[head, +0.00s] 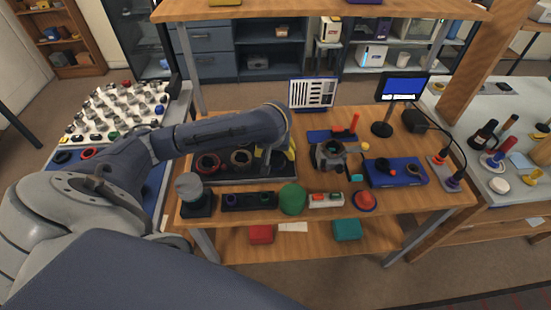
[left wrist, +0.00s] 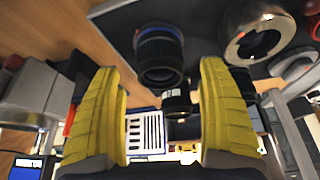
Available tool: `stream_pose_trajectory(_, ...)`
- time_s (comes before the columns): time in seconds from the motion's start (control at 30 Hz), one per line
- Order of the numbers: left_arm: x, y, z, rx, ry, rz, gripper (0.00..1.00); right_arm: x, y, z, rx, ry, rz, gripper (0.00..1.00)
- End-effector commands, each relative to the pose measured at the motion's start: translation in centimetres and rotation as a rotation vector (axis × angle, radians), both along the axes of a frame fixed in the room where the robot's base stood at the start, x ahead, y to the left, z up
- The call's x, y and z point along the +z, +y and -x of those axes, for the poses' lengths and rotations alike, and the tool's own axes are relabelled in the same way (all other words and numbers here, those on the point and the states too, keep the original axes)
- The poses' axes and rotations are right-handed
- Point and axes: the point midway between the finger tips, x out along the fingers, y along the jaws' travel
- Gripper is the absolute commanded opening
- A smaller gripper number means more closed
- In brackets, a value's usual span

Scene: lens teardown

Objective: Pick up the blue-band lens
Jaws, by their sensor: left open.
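The blue-band lens (left wrist: 160,55) is a black ribbed barrel with a blue ring near its upper end in the left wrist view. It stands on a dark grey tray (left wrist: 120,22). My left gripper (left wrist: 159,72) has its two yellow fingers spread wide, with the lens showing in the gap beyond the tips and apart from them. In the head view the left gripper (head: 290,148) is over the right part of the tray, and my forearm hides much of that area. I cannot make out the blue-band lens there. My right gripper is not in view.
A silver ring-shaped part (left wrist: 258,38) sits close right of the lens, and a smaller black cylinder (left wrist: 177,104) stands beyond it. In the head view, a camera-like grey device (head: 331,156), a green round box (head: 293,199) and a blue tray (head: 396,173) occupy the bench nearby.

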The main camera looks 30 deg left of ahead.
Motion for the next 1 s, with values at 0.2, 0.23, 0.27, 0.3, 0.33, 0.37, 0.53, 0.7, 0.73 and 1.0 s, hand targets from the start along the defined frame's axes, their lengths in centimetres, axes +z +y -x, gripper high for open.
stream_pose_trajectory(0.2,-1.8,0.3,-0.7,0.002,0.001,0.001,0.76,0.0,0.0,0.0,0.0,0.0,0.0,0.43)
stream_pose_trajectory(0.23,-1.9,0.4,-0.7,0.001,0.001,0.001,0.76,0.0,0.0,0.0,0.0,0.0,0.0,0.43)
stream_pose_trajectory(0.27,-1.9,0.4,-0.8,0.001,0.001,0.001,0.76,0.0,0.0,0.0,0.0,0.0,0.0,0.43)
stream_pose_trajectory(0.3,-2.0,0.4,-0.8,0.0,0.001,0.0,0.76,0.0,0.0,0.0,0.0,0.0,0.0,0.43)
stream_pose_trajectory(0.33,-2.0,0.4,-0.8,0.0,0.0,0.0,0.76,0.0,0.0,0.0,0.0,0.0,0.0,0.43)
stream_pose_trajectory(0.37,-2.0,0.4,-0.8,0.0,0.0,0.0,0.76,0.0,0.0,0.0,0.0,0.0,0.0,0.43)
stream_pose_trajectory(0.53,-2.0,0.4,-0.8,0.0,0.0,0.0,0.77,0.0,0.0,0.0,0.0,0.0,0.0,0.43)
stream_pose_trajectory(0.7,-2.0,0.4,-0.8,0.0,0.0,0.0,0.57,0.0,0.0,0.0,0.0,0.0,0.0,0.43)
stream_pose_trajectory(0.73,-2.0,0.4,-0.8,0.0,0.0,0.0,0.54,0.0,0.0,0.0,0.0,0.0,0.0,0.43)
stream_pose_trajectory(1.0,-2.0,0.4,-0.8,0.0,0.0,-0.001,0.22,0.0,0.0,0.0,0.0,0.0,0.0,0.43)
